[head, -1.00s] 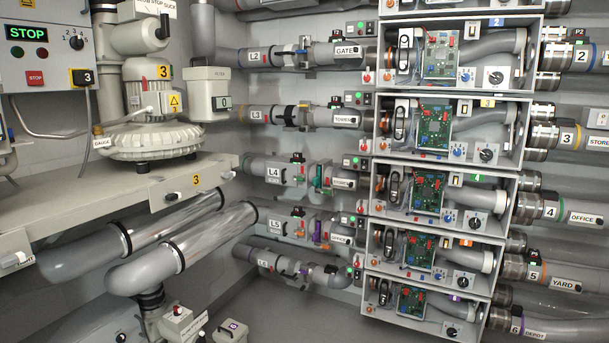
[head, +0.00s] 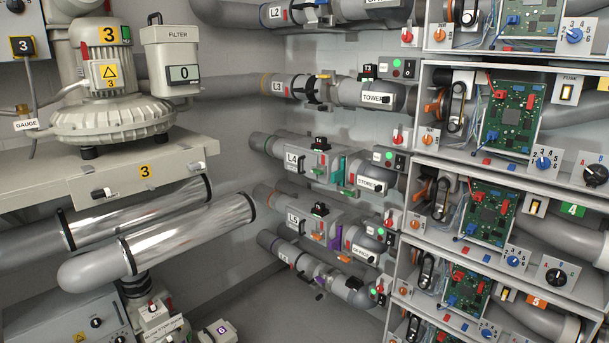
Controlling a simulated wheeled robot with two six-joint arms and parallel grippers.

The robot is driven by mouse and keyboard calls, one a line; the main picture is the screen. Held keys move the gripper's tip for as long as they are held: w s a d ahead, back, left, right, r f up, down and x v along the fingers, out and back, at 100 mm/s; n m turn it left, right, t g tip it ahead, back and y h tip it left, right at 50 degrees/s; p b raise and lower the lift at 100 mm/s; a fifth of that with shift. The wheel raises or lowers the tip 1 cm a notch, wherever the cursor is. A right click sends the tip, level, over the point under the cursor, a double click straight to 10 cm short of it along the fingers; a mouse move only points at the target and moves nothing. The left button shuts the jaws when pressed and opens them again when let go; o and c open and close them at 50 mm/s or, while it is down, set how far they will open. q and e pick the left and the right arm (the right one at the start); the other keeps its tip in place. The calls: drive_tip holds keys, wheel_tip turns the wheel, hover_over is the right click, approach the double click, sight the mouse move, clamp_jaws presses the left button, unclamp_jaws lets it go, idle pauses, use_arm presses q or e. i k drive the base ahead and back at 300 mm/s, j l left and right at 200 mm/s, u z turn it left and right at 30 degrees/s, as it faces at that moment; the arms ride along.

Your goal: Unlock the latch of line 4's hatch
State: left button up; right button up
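Line 4's tube, with the label "L4" (head: 293,160), runs along the back wall in the middle of the head view. A grey housing (head: 322,160) sits on it, with a small black block (head: 321,144) on top and a small red part on its front. Just right of it is a green part (head: 340,170) around the tube. A destination label (head: 371,186) is on the tube's right section. The latch is too small to tell apart, so its position is unclear. Neither of my grippers is in view.
The line 3 tube (head: 285,87) runs above and the line 5 tube (head: 285,220) below. Open cabinets with circuit boards (head: 509,115) stand at right. Bare floor shows at bottom centre.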

sight(318, 170)
drive_tip(key=l, duration=0.3)
drive_tip(key=i+j, duration=0.45)
drive_tip(key=j, duration=0.15)
drive_tip(key=i+j, duration=0.45)
drive_tip(key=j, duration=0.15)
